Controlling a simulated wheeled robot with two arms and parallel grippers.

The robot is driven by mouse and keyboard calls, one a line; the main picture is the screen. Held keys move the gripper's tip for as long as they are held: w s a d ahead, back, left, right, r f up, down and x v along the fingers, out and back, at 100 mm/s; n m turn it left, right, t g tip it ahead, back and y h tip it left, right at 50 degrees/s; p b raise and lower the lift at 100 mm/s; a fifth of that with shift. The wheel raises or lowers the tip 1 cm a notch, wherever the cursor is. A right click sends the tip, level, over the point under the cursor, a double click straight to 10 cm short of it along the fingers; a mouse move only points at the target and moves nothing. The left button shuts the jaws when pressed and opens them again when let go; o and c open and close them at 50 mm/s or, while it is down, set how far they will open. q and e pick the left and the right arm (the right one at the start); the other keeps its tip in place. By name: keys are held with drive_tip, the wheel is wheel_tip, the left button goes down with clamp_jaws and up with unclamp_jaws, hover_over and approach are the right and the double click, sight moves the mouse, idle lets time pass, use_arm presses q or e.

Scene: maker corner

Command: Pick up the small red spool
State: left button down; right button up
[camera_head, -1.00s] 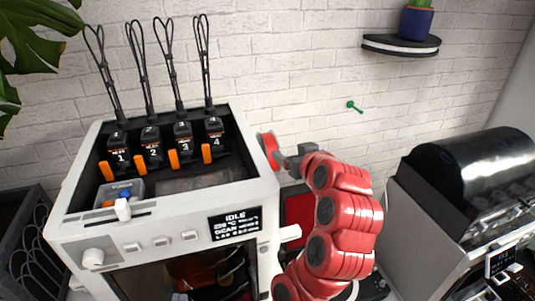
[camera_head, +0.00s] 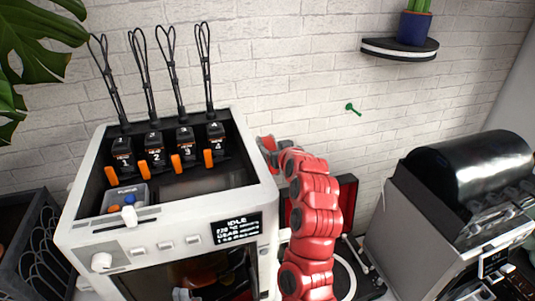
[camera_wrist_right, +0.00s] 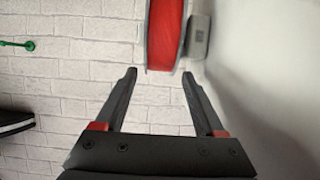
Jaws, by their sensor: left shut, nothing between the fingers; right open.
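The small red spool (camera_head: 267,146) sits on the right side of the white printer, near its top corner, partly hidden by my right arm in the head view. In the right wrist view the red spool (camera_wrist_right: 166,36) has grey rims and stands against a grey holder (camera_wrist_right: 200,36). My right gripper (camera_wrist_right: 160,73) is open and empty, its two dark fingertips just short of the spool and to either side of its near edge. In the head view my right gripper is largely hidden by its own arm.
The white printer (camera_head: 100,234) stands at the left, close beside my right arm, with several numbered black units on top. A red-lined case with a turntable (camera_head: 343,270) lies behind the arm. A black-topped machine (camera_head: 470,185) is at the right. A green peg (camera_head: 352,108) sticks from the wall.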

sight(271, 146)
drive_tip(key=p+x, duration=0.2)
drive_tip(key=x, duration=0.1)
drive_tip(key=shift+r, duration=0.1)
drive_tip(key=shift+x, duration=0.75)
clamp_jaws()
